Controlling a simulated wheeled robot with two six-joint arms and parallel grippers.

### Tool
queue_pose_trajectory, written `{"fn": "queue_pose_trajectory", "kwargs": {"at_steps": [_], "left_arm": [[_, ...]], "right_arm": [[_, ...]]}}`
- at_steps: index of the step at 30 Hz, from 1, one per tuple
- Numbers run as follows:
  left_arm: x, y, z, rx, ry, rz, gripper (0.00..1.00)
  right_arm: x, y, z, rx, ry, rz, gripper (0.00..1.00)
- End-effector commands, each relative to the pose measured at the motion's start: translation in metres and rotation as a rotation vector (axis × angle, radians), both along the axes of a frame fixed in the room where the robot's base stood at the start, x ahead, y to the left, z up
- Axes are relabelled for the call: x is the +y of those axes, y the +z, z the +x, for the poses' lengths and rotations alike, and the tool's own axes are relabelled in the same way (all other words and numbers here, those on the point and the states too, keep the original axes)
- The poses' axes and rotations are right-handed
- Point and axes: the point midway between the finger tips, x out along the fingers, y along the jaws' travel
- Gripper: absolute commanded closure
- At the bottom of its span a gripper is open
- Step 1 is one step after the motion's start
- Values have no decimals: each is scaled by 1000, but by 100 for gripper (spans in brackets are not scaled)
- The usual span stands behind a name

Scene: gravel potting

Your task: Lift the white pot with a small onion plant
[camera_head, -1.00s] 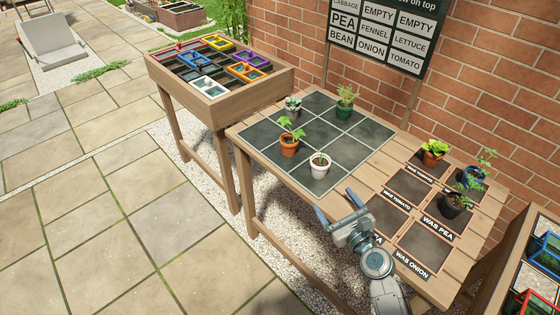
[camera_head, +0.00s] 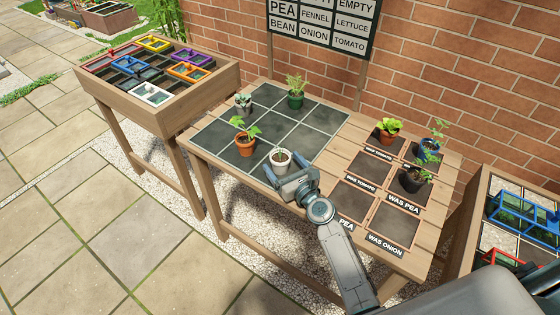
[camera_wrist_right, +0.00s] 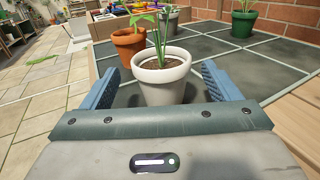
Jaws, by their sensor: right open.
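The white pot (camera_head: 280,160) holds a small green sprout in brown soil and stands upright on the dark tiled grid at its front edge. In the right wrist view the white pot (camera_wrist_right: 162,80) stands between the two blue fingers, with a visible gap on each side. My right gripper (camera_head: 287,178) is open just in front of the pot; it also shows in the right wrist view (camera_wrist_right: 166,92). My left gripper is not in view.
An orange pot (camera_head: 245,147) stands left of the white pot. A grey pot (camera_head: 243,108) and a green pot (camera_head: 295,100) stand farther back on the grid. Several potted plants stand on the right. A sign (camera_head: 323,25) and brick wall are behind.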

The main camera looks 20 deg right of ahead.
Motion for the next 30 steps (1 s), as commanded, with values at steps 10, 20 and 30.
{"fn": "queue_pose_trajectory", "kwargs": {"at_steps": [10, 20, 30], "left_arm": [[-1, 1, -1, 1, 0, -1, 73], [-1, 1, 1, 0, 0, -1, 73], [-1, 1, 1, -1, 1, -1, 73]], "right_arm": [[8, 4, 43, -1, 0, 0, 17], [8, 4, 45, -1, 0, 0, 33], [8, 4, 44, -1, 0, -1, 68]]}}
